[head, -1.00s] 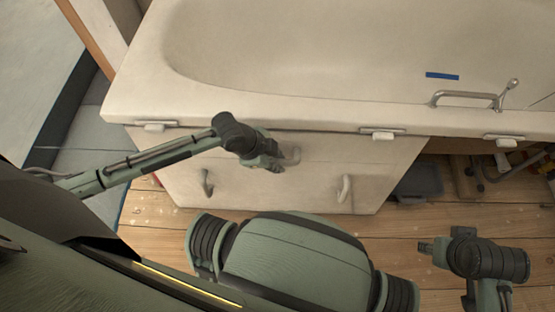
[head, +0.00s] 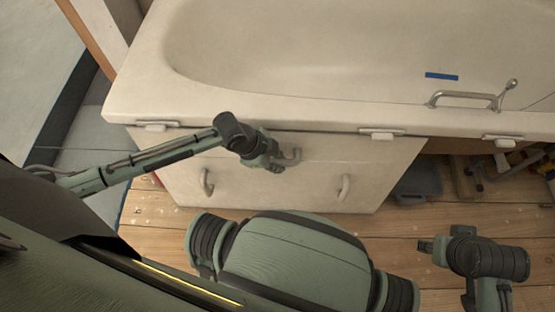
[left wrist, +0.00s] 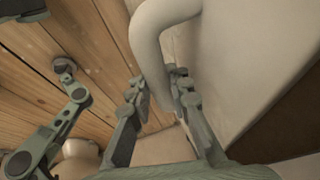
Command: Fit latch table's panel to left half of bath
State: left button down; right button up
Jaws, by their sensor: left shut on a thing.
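The white panel (head: 270,192) stands upright under the rim of the left half of the white bath (head: 330,112). It has a handle on the left (head: 207,183), one on the right (head: 344,188) and a middle handle near the top. My left gripper (head: 280,160) is at the middle handle. In the left wrist view its two fingers (left wrist: 160,90) are on either side of the pale curved handle (left wrist: 148,45), shut on it. I cannot tell whether the panel's top edge is seated. My right gripper (head: 427,246) is away at lower right; its jaws are too small to read.
Latches sit along the bath's rim at the left (head: 155,126), middle (head: 382,133) and right (head: 502,141). The right half below the rim is open, with a dark grey box (head: 418,184) on the floor. Wooden floor (head: 400,220) lies in front.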

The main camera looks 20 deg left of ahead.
pick_arm(q)
jog(key=shift+w+a+r, duration=0.25)
jog(key=shift+w+a, duration=0.1)
jog(key=shift+w, duration=0.4)
jog(key=c, duration=1.3)
grip_release()
jog(key=shift+s+d+f, duration=0.1)
jog(key=shift+s, duration=0.1)
jog(key=shift+s, duration=0.1)
jog(key=shift+s+f, duration=0.2)
jog(key=v, duration=1.2)
jog(key=shift+r, duration=0.1)
